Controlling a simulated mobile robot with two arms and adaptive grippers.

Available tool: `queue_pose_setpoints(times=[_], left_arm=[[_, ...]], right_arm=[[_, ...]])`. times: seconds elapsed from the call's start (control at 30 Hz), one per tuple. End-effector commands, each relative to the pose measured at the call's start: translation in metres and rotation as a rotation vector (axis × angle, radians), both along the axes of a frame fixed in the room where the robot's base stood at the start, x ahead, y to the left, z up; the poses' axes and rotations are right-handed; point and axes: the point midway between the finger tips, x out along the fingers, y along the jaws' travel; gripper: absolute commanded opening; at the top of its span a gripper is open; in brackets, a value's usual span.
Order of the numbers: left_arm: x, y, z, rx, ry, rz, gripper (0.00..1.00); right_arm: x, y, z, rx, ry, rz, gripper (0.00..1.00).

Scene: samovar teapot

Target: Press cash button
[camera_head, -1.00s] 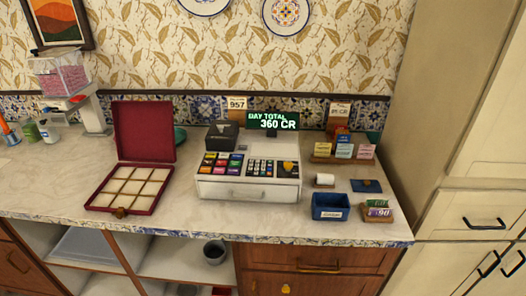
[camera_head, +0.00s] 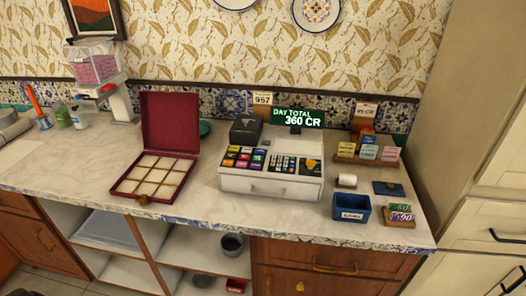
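A white cash register (camera_head: 270,172) stands on the counter, with its drawer shut. Its top carries rows of coloured keys (camera_head: 243,158) at the left, a dark keypad (camera_head: 283,163) and a larger yellow-orange button (camera_head: 311,164) at the right. The labels on the keys are too small to read, so I cannot tell which is the cash button. A green-lit display (camera_head: 297,118) behind it reads "DAY TOTAL 360 CR". Neither of my grippers is in view.
An open red box (camera_head: 170,130) with empty compartments stands left of the register. The counter front (camera_head: 190,212) is clear.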

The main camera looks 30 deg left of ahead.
Motion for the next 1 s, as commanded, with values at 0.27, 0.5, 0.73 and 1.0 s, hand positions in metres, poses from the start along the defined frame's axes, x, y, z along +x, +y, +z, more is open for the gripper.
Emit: queue_pose_setpoints(times=[0.27,0.5,0.73,1.0], left_arm=[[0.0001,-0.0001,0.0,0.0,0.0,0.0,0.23],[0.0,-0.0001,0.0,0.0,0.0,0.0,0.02],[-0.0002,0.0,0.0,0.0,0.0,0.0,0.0],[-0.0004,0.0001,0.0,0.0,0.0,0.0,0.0]], right_arm=[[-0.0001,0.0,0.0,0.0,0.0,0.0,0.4],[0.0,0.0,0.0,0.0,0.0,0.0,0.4],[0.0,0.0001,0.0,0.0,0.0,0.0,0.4],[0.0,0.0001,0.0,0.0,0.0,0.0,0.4]])
